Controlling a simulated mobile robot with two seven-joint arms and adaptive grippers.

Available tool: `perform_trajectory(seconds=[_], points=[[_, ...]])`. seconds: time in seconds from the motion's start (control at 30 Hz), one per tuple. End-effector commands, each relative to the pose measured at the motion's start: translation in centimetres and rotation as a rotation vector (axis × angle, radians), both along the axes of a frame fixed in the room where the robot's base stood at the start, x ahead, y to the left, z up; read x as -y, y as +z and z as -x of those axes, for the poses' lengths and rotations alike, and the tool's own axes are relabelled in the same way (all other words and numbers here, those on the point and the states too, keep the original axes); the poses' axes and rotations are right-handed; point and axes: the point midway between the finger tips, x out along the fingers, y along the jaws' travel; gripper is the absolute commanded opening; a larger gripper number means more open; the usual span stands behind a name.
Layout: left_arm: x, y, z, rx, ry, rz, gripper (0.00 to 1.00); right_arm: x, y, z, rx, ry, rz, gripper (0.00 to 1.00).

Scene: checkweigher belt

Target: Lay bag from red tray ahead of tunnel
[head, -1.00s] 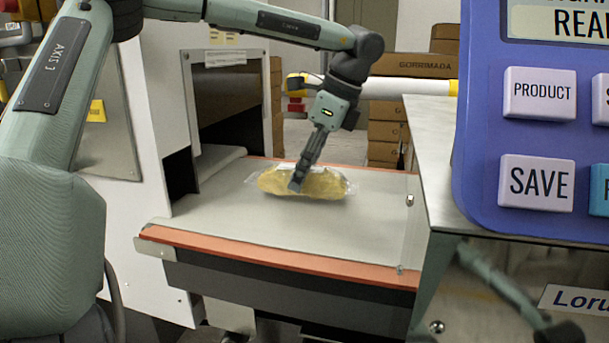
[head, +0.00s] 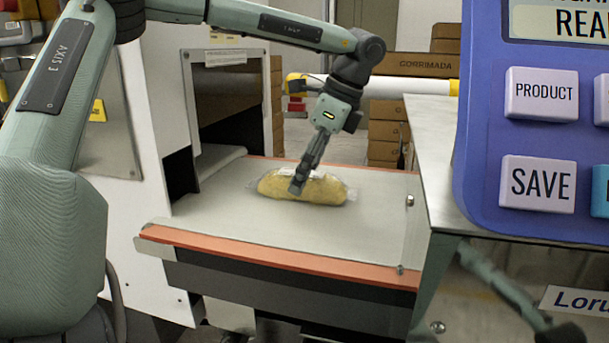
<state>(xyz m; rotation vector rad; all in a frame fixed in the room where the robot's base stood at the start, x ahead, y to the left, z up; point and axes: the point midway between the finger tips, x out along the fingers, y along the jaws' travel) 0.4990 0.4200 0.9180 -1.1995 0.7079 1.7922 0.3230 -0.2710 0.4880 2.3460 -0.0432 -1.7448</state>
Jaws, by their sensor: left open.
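A clear bag with yellow contents (head: 325,189) lies lengthwise across the grey belt (head: 230,215), near its far side. My left gripper (head: 296,188) reaches down from above, with its fingertips at the near side of the bag and in front of its middle. It is open; the fingers overlap in this view, so the gap between them is hidden. The dark tunnel opening (head: 235,115) is in the white housing to the left of the belt.
Orange rails (head: 300,266) edge the belt. A steel cabinet (head: 436,150) stands at the right, with a blue control panel (head: 490,130) in front. Brown cartons (head: 386,130) and a white bar (head: 410,87) are behind. The front of the belt is clear.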

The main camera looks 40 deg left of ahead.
Motion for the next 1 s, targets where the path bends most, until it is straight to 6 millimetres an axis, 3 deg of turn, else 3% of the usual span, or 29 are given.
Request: perform_trajectory(seconds=[0.5,0.7,1.0], points=[[3.3,9.3,-1.9,0.002,0.0,-0.002,0.68,0.0,0.2,0.1,0.0,0.0,0.0,0.4],[3.8,10.5,-2.1,0.0,-0.002,0.0,0.68,0.0,-0.5,0.1,-0.005,0.0,-0.001,0.4],[3.9,10.5,-2.1,0.0,-0.002,0.0,0.68,0.0,-0.8,0.2,-0.01,-0.001,-0.002,0.4]])
